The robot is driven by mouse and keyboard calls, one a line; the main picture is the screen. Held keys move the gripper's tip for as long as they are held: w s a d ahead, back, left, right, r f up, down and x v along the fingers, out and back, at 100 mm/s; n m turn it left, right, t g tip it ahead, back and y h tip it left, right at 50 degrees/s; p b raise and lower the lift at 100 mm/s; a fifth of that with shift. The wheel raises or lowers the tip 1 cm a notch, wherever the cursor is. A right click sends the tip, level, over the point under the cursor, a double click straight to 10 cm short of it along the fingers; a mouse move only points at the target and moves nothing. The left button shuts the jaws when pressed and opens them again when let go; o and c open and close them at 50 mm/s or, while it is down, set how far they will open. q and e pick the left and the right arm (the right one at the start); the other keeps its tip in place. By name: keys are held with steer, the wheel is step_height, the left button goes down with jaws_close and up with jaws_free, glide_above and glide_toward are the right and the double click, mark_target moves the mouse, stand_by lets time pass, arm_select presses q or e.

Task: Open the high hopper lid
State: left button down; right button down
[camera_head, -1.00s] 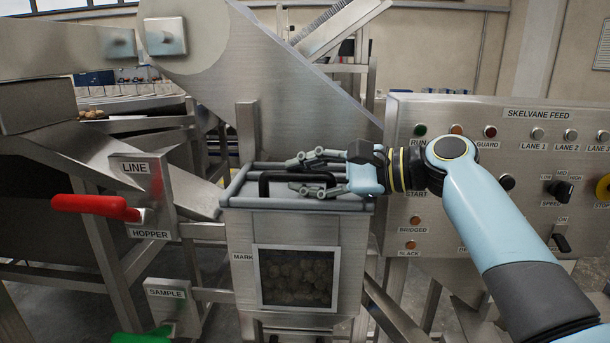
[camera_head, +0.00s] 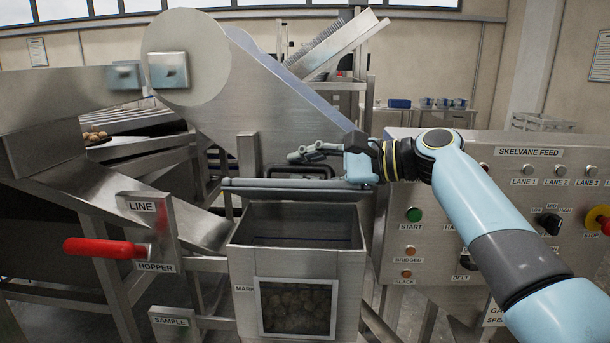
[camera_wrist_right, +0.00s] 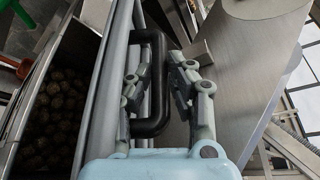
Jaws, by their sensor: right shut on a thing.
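The hopper (camera_head: 345,245) is a steel box with a front window showing brown lumps. Its grey-rimmed lid (camera_head: 260,190) is raised off the opening and seen almost edge-on in the head view. The box's mouth is uncovered. My right gripper (camera_head: 316,156) is behind the lid's edge, shut on its black handle. In the right wrist view, the fingers of the right gripper (camera_wrist_right: 162,92) close around one bar of the handle (camera_wrist_right: 151,128), beside the lid (camera_wrist_right: 108,85). The lower fingers are hidden by the lid in the head view. My left gripper is not in view.
A control panel (camera_head: 480,230) with buttons and switches stands right of the hopper. A red-handled lever (camera_head: 105,247) on the LINE/HOPPER plate is at left. A sloping steel chute (camera_head: 270,95) rises behind. Open space lies above the hopper's mouth.

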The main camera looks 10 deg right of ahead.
steer(key=shift+w+d+r, duration=0.1)
steer(key=shift+w+r, duration=0.35)
steer(key=shift+r, duration=0.15)
steer(key=c, duration=1.2)
jaws_free()
steer(key=shift+w+f, duration=0.1)
steer(key=shift+c, duration=0.2)
step_height(320, 180, up, 10)
